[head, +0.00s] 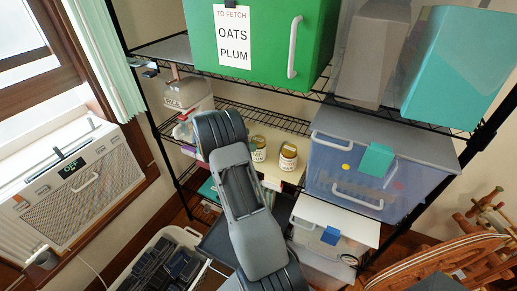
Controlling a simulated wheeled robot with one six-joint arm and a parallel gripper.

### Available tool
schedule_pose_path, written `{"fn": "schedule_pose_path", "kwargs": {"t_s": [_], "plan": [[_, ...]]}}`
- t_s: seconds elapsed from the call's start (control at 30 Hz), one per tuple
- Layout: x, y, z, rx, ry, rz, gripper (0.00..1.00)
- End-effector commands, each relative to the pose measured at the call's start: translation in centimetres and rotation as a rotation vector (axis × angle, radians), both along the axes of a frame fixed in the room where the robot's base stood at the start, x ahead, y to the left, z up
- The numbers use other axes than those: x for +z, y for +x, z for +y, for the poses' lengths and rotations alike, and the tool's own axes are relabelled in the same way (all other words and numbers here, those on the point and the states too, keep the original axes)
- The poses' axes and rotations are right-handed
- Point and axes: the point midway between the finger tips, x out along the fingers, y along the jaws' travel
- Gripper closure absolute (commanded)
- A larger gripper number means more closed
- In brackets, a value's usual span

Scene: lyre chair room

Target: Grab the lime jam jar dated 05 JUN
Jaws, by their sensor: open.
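Two small jars with dark gold lids and pale labels stand side by side on the middle wire shelf in the head view. They are the left jar (259,150) and the right jar (288,158). Their label text is too small to read, so I cannot tell which is lime or which bears 05 JUN. My grey arm rises in front of the shelf, just left of the jars. My gripper's fingers are not visible; the arm's end seems hidden behind its own links.
A green box (262,40) labelled OATS PLUM sits on the upper shelf (165,50). A clear blue bin (352,185) stands right of the jars. A crate (150,262) is on the floor, a heater (75,190) at far left.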

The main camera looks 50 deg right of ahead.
Motion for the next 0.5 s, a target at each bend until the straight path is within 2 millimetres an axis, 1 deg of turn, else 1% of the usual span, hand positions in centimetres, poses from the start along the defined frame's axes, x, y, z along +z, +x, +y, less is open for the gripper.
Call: {"fn": "schedule_pose_path", "kwargs": {"t_s": [0.17,0.33,0.4,0.5], "plan": [[-0.4,-0.8,-1.5,-0.002,0.000,0.003,0.07],[-1.4,-1.8,-3.4,-0.003,0.001,0.001,0.07],[-1.7,-2.0,-3.9,-0.001,0.001,0.001,0.07],[-1.9,-2.0,-4.1,0.000,0.000,0.001,0.07]]}}
